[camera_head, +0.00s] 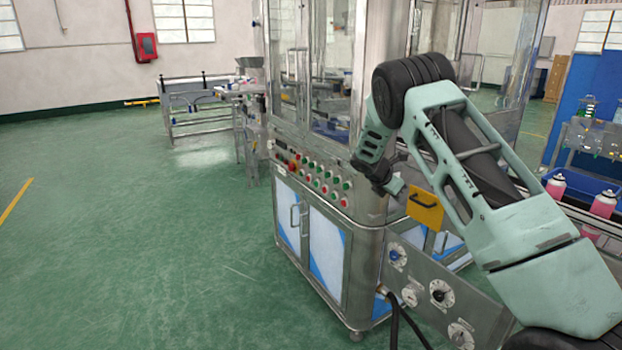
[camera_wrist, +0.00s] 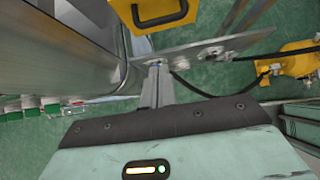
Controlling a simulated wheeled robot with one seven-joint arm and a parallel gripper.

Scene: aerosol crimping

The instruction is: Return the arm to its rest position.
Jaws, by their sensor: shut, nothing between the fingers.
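My arm reaches up from the lower right of the head view and bends down at the elbow beside the steel machine cabinet (camera_head: 345,195). My gripper (camera_head: 397,187) is in front of the cabinet's rounded corner, beside a yellow box with a black handle (camera_head: 425,210). In the wrist view my gripper (camera_wrist: 157,68) has its fingers together with nothing between them. The yellow box (camera_wrist: 160,12) shows beyond the fingertips there, apart from them. I cannot tell the exact gap between the gripper and the cabinet.
A steel panel with dials (camera_head: 438,292) and dark hoses stands below my arm. Pink bottles (camera_head: 603,204) are on the conveyor at the right. Red and green buttons (camera_head: 313,180) line the cabinet. The green floor (camera_head: 130,250) at the left is clear. A yellow unit (camera_wrist: 298,64) is on the floor.

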